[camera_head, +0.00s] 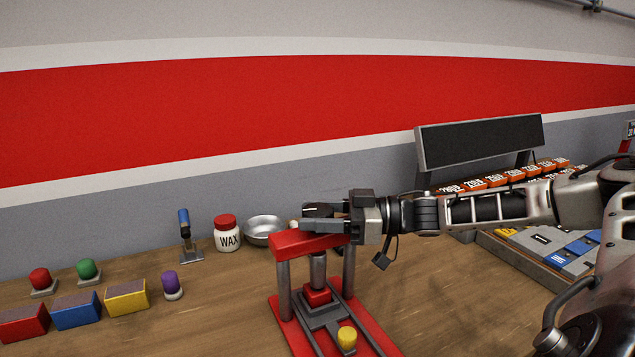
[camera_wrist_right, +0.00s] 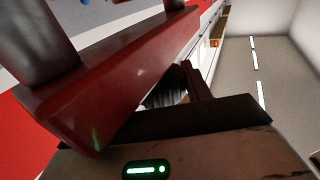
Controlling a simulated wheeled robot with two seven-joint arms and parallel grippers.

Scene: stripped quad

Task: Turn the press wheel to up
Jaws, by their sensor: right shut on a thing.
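The press (camera_head: 300,243) stands on the wooden bench, with a red top beam, grey posts and a red base. Its beam also fills much of the right wrist view (camera_wrist_right: 110,90). My right gripper (camera_head: 318,217) comes in from the right, level, just above the beam, and is shut on the press wheel. The gripper's fingers cover most of the wheel, so I cannot tell which way it points. A grey ram with a red block sits below the beam, and a yellow knob (camera_head: 347,338) is at the base front. My left gripper is not in view.
A wax jar (camera_head: 228,235), a metal bowl (camera_head: 265,231) and a blue-topped stand (camera_head: 186,236) are behind left of the press. Colored blocks and buttons lie farther left. A dark display panel (camera_head: 480,152) and a tray (camera_head: 555,255) are at right.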

